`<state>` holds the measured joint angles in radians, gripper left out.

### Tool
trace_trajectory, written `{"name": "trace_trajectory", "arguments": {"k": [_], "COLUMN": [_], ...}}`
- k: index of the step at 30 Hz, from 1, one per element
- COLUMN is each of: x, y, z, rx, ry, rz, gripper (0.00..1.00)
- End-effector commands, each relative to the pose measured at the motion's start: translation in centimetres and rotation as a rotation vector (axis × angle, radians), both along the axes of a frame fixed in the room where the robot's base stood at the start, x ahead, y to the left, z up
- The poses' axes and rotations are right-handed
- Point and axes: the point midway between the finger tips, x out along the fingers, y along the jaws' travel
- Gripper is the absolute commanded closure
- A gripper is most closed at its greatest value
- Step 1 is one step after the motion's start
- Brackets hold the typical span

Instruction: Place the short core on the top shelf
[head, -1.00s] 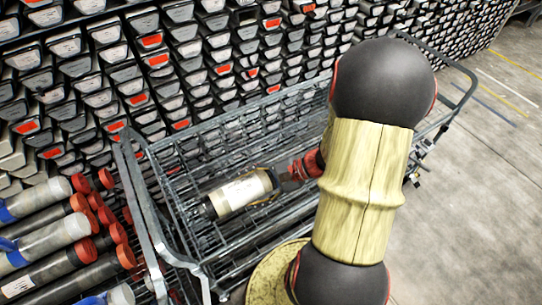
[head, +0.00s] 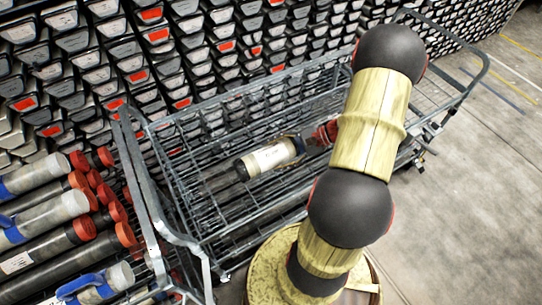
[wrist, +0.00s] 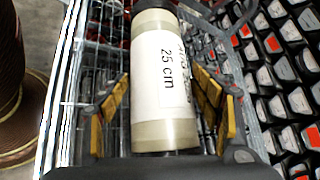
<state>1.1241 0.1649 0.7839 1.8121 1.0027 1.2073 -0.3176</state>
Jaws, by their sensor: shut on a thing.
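The short core (head: 270,158) is a pale cylinder with a dark end cap and a white label. In the wrist view the short core (wrist: 163,90) has a label reading "25 cm". My gripper (wrist: 163,105) is shut on it, with a yellow-padded finger on each side. In the head view my gripper (head: 302,143) is at its right end and partly hidden by my arm. The core is over the grey wire top shelf (head: 225,205) of a cart. I cannot tell whether it touches the wires.
Longer cores with red caps (head: 85,228) lie at the lower left, beside the cart's end rail (head: 150,205). A wall of stacked core trays (head: 190,50) stands close behind the cart. Concrete floor (head: 470,190) is open at right.

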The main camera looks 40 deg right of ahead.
Motion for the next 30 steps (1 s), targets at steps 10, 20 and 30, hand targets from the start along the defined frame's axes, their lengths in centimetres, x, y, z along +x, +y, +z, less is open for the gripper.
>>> {"name": "trace_trajectory", "arguments": {"k": [10, 20, 30], "x": [0.2, 0.2, 0.1], "y": [-0.8, -0.8, -0.7], "z": [-2.0, -3.7, -4.0], "rx": [0.002, -0.001, -0.001], "ry": [-0.002, -0.004, 0.000], "rz": [0.000, 0.000, -0.001], "gripper": [0.96, 0.96, 0.29]}}
